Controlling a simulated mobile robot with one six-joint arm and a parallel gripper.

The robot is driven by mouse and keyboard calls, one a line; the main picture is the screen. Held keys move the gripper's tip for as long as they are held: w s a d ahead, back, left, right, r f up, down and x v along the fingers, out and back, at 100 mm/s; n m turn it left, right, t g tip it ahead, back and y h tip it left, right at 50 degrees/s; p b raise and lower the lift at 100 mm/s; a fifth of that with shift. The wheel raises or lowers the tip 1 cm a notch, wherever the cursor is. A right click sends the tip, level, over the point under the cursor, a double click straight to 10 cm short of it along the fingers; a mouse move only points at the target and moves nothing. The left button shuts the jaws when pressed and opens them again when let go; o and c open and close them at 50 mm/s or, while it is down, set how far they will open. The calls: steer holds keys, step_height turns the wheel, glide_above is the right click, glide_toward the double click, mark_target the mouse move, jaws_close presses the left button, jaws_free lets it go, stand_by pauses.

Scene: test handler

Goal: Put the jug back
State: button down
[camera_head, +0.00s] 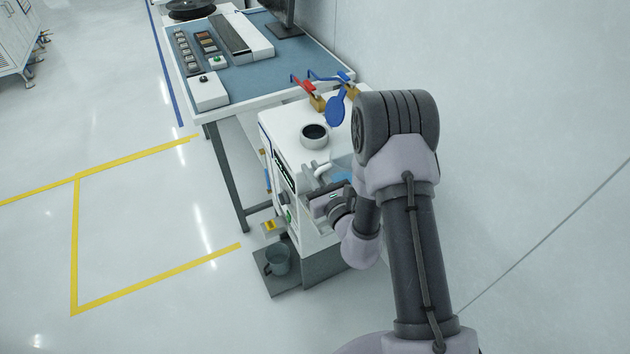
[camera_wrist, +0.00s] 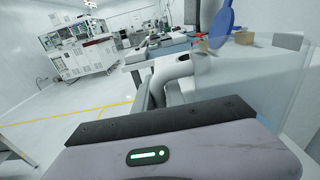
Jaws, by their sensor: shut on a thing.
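My gripper (camera_head: 312,178) is at the front right of the white machine (camera_head: 290,128), partly hidden by my arm. It is shut on the pale handle of a clear jug (camera_head: 343,167). In the wrist view the jug (camera_wrist: 262,85) shows as a large see-through wall at the right, with its thick curved handle running down behind the dark gripper edge. The jug's base and most of its far side are hidden. I cannot tell whether it touches the machine.
The machine top has a round dark-mouthed opening (camera_head: 315,132), a blue disc (camera_head: 336,109) and red and blue levers. A grey-green bucket (camera_head: 278,260) stands on a low dark plate. A blue-topped bench (camera_head: 270,75) adjoins behind. The floor at left is clear.

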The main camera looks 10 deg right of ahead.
steer(key=f, duration=0.1)
steer(key=f+b, duration=0.2)
steer(key=shift+w+d+f, duration=0.15)
steer(key=shift+d+f, duration=0.15)
steer(key=shift+f, duration=0.05)
steer(key=c, duration=1.8)
jaws_free()
steer(key=shift+f, duration=0.1)
steer(key=o, duration=0.4)
